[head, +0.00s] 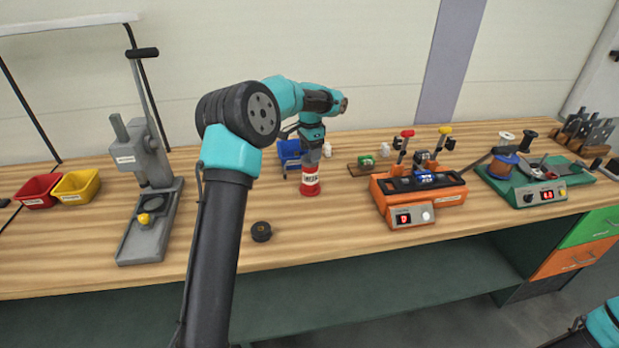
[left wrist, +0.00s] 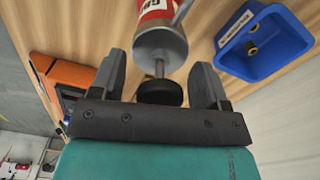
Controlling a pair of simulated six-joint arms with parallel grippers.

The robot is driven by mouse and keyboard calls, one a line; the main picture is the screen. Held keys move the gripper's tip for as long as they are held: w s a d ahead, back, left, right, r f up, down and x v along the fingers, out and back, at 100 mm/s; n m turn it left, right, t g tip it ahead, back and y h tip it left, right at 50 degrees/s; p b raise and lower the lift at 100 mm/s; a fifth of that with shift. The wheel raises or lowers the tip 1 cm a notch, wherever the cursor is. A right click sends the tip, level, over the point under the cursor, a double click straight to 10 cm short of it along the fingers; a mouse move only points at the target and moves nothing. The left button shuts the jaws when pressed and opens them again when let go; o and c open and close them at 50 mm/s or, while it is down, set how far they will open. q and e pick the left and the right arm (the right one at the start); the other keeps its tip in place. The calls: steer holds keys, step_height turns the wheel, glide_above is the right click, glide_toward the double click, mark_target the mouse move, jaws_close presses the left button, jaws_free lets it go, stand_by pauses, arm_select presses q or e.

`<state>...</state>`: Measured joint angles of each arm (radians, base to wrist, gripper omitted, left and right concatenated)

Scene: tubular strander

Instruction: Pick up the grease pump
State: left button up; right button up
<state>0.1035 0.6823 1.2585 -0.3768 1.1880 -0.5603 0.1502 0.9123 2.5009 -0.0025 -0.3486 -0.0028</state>
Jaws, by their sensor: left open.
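The grease pump (head: 310,184) stands upright on the wooden bench, with a red and white labelled body and a grey upper part. In the left wrist view the grease pump (left wrist: 160,42) shows its grey end, a thin rod and a round black knob. My left gripper (head: 312,145) is over the pump, pointing down, and partly hides its top. In the left wrist view the left gripper (left wrist: 160,78) is open, with the knob and rod between its two fingers. I cannot tell whether either finger touches them. My right gripper is out of view.
A blue bin (head: 289,152) stands close behind the pump; it also shows in the left wrist view (left wrist: 265,68). An orange device (head: 420,195) is to the right, a grey press (head: 148,205) to the left. A black roll (head: 261,231) lies in front.

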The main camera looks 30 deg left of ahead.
arm_select(q)
steer(key=shift+c, duration=0.4)
jaws_close()
stand_by(0.4)
steer(key=shift+r, duration=0.1)
